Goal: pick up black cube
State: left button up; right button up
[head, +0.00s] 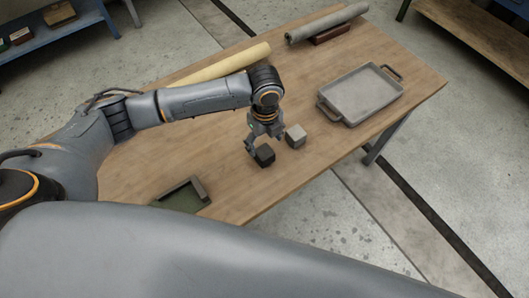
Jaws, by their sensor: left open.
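The black cube (265,156) sits on the wooden table (232,198), close to its near right edge. My left gripper (257,146) points down just above and behind the cube. It is open, with one finger near the cube's left side. I cannot tell whether the fingers touch the cube. Part of the cube's top is close against the gripper in the picture. My right gripper is not in view.
A light grey cube (295,136) stands just right of the gripper. A grey tray with handles (342,97) is further right. A small dark green open box (182,196) is at the near left. A yellow roll (225,65) and a grey roll (327,23) lie at the back.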

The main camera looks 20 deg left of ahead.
aim_at(264, 152)
pick_arm(q)
jog(key=shift+w+f, duration=0.15)
jog(key=shift+f, duration=0.45)
jog(key=shift+w+f, duration=0.1)
jog(key=shift+f, duration=0.15)
jog(key=shift+a+f+p, duration=0.1)
jog(key=shift+f+p, duration=0.3)
jog(key=shift+f, duration=0.35)
notch_tip(264, 152, down, 3)
jog(key=shift+r, duration=0.2)
jog(key=shift+f+p, duration=0.3)
jog(key=shift+f, duration=0.25)
jog(key=c, duration=1.3)
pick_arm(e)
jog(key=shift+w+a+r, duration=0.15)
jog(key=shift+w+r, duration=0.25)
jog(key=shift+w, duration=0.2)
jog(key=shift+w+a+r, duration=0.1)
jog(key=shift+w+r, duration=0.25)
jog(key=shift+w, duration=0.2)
